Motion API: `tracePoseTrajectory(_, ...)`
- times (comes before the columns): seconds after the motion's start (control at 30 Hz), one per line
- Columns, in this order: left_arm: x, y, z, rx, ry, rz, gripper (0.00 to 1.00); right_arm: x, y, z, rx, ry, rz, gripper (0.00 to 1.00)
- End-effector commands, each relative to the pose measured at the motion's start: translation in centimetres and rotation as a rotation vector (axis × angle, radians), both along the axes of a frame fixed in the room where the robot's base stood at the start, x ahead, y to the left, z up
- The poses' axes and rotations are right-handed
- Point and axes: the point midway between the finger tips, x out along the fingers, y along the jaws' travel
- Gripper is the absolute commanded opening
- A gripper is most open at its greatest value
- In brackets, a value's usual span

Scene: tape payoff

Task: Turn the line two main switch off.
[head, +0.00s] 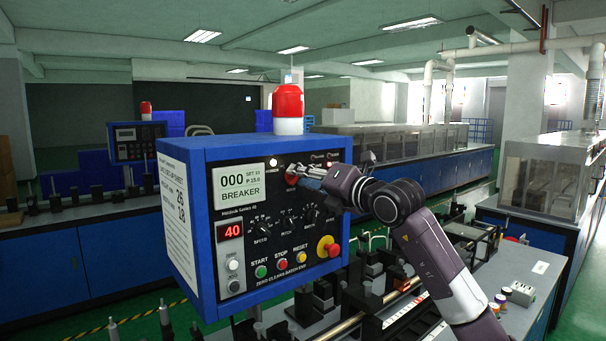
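A blue control box (198,160) with a black front panel stands left of centre. Near its upper right is a red rotary knob (291,180), partly covered by my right gripper (298,172). The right gripper's fingertips are at the knob, pointing left into the panel. Whether they touch or close around it, and the knob's exact angle, are too small and covered to tell. The display (239,184) reads "000" and "BREAKER", and a red readout (230,230) shows 40. No label naming the line is readable. My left gripper is not in view.
The panel also has black dials (263,228), push buttons (281,264) and a red-yellow mushroom button (328,247) below my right wrist. A red beacon (288,102) tops the box. A second blue box (137,140) stands behind left. A bench with fixtures (500,280) lies right.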

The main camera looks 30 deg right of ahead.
Motion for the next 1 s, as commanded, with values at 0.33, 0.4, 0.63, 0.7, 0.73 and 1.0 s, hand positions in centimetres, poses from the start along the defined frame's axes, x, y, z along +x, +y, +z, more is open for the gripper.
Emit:
tracePoseTrajectory(0.33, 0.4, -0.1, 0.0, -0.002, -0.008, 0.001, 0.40, 0.0, 0.0, 0.0, 0.000, -0.001, -0.001, 0.03)
tracePoseTrajectory(0.4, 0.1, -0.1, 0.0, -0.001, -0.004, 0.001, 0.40, 0.0, 0.0, 0.0, 0.000, 0.000, 0.000, 0.00)
tracePoseTrajectory(0.63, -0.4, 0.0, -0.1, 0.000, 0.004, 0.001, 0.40, 0.0, 0.0, 0.0, -0.004, 0.000, 0.000, 0.00)
tracePoseTrajectory(0.7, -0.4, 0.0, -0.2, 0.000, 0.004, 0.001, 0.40, 0.0, 0.0, -0.1, -0.014, -0.001, 0.000, 0.00)
tracePoseTrajectory(0.73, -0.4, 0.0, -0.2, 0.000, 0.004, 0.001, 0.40, 0.0, 0.0, -0.1, -0.020, -0.002, 0.000, 0.00)
tracePoseTrajectory(1.0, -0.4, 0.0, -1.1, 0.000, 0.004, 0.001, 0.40, -0.1, 0.1, -0.1, -0.145, -0.013, 0.000, 0.00)
